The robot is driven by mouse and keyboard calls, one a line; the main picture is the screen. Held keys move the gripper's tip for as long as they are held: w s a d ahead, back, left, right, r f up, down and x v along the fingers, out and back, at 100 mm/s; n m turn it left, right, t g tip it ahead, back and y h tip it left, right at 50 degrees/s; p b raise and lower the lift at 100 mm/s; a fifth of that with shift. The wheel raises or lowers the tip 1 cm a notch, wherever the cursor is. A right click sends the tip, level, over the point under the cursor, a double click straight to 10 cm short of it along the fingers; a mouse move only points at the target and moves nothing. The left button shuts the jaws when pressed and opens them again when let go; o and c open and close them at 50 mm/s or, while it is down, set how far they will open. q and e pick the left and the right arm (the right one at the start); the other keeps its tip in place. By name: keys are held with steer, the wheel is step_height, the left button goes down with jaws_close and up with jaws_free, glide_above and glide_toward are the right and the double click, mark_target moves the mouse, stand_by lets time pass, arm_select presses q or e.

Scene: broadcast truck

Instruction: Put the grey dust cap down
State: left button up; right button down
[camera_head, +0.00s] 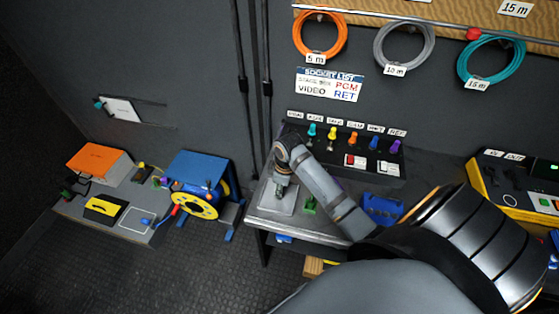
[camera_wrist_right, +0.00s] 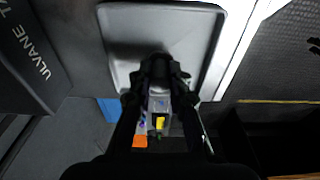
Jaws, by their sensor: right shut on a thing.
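My right gripper (camera_head: 280,190) points down over a grey tray (camera_head: 291,208) at the left end of the grey bench. In the right wrist view, my right gripper (camera_wrist_right: 160,72) is shut, with its fingertips in front of the tray (camera_wrist_right: 125,22). It is shut on the grey dust cap, which the dark fingers mostly hide. I cannot tell whether the cap touches the tray. My left gripper is not in view.
A green item (camera_head: 310,205) stands right of the tray, and a blue bin (camera_head: 382,209) is farther right. A panel with coloured plugs (camera_head: 345,150) stands behind. A blue cable reel (camera_head: 195,183) stands on the left. The floor (camera_head: 200,265) in front is clear.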

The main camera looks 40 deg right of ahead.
mark_target(283, 196)
steer(key=c, duration=1.3)
jaws_free()
steer(key=shift+f, duration=0.1)
steer(key=r, duration=0.8)
steer(key=s+d+r, duration=0.1)
steer(key=r, duration=0.3)
steer(key=shift+r+b, duration=0.1)
steer(key=shift+b, duration=0.3)
steer(key=shift+s, duration=0.1)
